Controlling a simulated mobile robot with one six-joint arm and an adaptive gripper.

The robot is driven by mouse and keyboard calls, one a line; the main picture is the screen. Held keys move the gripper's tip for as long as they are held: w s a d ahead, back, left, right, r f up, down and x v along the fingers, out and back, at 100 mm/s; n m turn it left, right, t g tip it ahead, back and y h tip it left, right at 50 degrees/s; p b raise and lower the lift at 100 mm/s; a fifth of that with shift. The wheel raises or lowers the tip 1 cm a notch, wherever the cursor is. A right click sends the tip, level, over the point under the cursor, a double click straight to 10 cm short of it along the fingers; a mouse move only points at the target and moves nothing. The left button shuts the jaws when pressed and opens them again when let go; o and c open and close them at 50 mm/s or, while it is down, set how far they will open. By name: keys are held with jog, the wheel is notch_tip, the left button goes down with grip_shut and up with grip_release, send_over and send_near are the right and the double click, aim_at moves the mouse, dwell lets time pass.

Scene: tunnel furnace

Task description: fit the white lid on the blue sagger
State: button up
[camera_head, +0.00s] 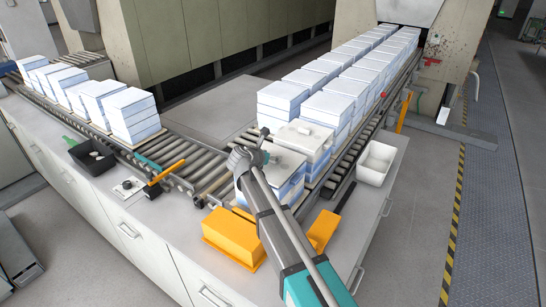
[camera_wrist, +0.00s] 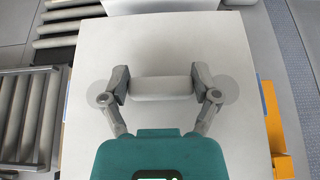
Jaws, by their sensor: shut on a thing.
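The white lid (camera_wrist: 160,40) fills most of the wrist view, a flat square plate with a raised white bar handle (camera_wrist: 161,88) at its middle. My gripper (camera_wrist: 161,86) is shut on this handle, one finger at each end. In the head view my gripper (camera_head: 257,150) is over the nearest stack on the rollers. The blue sagger (camera_head: 270,186) in that stack is partly hidden by my arm. The lid (camera_head: 287,161) is at the stack's top; whether it rests fully on the sagger or sits slightly above cannot be told.
A neighbouring stack with a handled white lid (camera_head: 303,138) stands close behind. Rows of blue-white saggers (camera_head: 345,85) run back to the furnace. Orange blocks (camera_head: 232,236) and a white bin (camera_head: 376,163) flank the near stack. Rollers (camera_head: 185,160) to the left are bare.

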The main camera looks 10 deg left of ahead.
jog(key=shift+f+b, duration=0.7)
dwell(0.8)
jog(key=o, duration=1.1)
jog(key=shift+o, duration=0.2)
